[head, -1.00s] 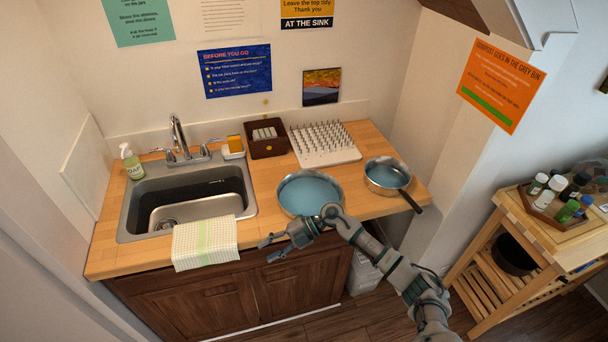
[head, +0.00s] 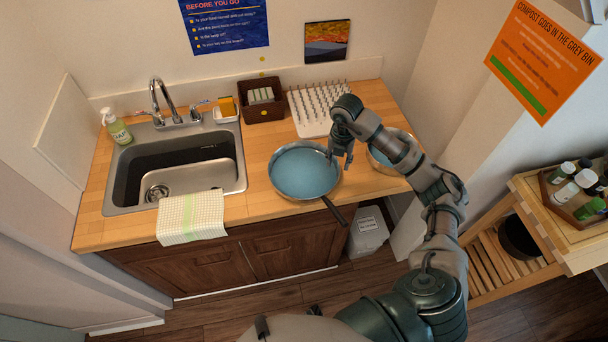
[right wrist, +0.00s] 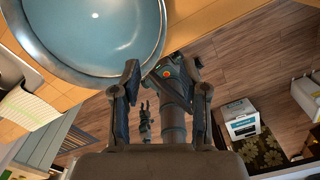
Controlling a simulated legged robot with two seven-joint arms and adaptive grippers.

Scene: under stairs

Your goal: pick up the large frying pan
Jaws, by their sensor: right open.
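The large frying pan (head: 304,174), blue inside with a steel rim, rests on the wooden counter right of the sink. Its dark handle (head: 335,210) points to the front right, past the counter edge. My right gripper (head: 341,158) is open and empty at the pan's right rim; I cannot tell whether it touches. In the right wrist view the pan (right wrist: 95,30) fills the upper left, and its rim lies just beyond the left finger of my right gripper (right wrist: 164,72). My left gripper is not in the head view.
A smaller pan (head: 380,160) stands to the right, partly hidden by my right arm. A white pegged rack (head: 308,125) and a brown box (head: 263,112) stand behind. The sink (head: 180,165) and a towel (head: 190,217) are left. A wooden cart (head: 530,225) stands far right.

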